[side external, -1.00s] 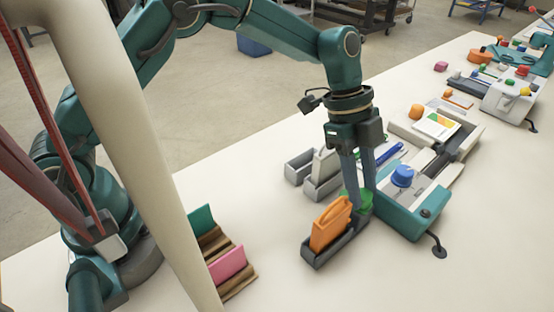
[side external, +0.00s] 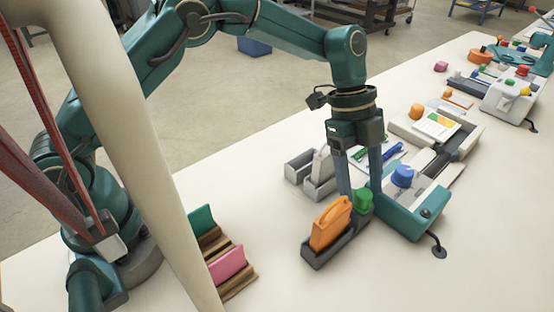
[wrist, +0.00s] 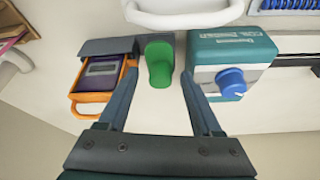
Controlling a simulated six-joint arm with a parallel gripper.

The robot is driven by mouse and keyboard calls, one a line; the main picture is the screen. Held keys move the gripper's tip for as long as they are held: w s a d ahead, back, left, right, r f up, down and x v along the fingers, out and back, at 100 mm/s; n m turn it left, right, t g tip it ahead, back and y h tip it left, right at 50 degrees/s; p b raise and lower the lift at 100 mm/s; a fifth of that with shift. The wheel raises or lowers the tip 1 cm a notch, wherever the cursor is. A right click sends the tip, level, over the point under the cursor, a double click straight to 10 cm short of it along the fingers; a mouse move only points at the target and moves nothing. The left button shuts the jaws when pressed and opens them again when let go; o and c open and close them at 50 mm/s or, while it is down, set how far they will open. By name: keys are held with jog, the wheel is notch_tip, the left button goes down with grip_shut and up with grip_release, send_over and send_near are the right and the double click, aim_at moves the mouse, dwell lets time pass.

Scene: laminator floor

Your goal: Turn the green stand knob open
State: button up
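The green stand knob (side external: 363,200) stands upright at the end of the dark grey stand (side external: 318,258), beside an orange-framed case (side external: 331,224). In the wrist view the green knob (wrist: 159,62) has a rounded top with a lobe pointing toward the bottom of the picture. My gripper (side external: 361,192) is open, its two fingers apart on either side of the knob. In the wrist view my gripper (wrist: 159,73) shows a clear gap between each finger and the knob, with nothing held. Finger height against the knob is hard to judge.
A teal machine (side external: 405,215) with a blue knob (side external: 402,176) stands close to the right. Grey holders (side external: 318,175) stand behind the gripper. A rack with teal and pink panels (side external: 227,262) lies at left. The white table front is clear.

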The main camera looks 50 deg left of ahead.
jog(key=shift+v, duration=2.6)
